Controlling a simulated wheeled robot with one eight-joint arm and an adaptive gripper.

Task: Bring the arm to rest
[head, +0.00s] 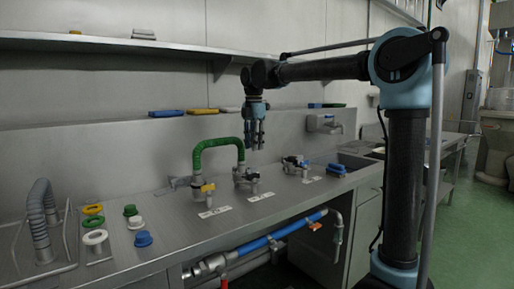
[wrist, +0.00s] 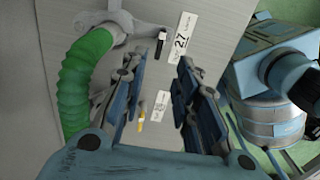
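My gripper (head: 257,140) hangs fingers down from my outstretched arm, above the steel counter (head: 150,222) and just right of the green hose (head: 218,144). In the wrist view the fingers of my gripper (wrist: 170,68) stand apart with nothing held between them. The green hose arches between a valve with a yellow handle (head: 207,187) and a valve with a dark handle (head: 243,177). In the wrist view the hose (wrist: 80,85) is beside the left finger. A black handle (wrist: 161,43) and a yellow handle (wrist: 141,122) show beyond the fingers.
A third valve (head: 294,162) and a blue item (head: 337,170) stand to the right. A grey hose (head: 42,215) and several coloured caps (head: 94,237) are at the left. A shelf (head: 110,45) runs along the wall above. Green floor (head: 478,235) is clear at the right.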

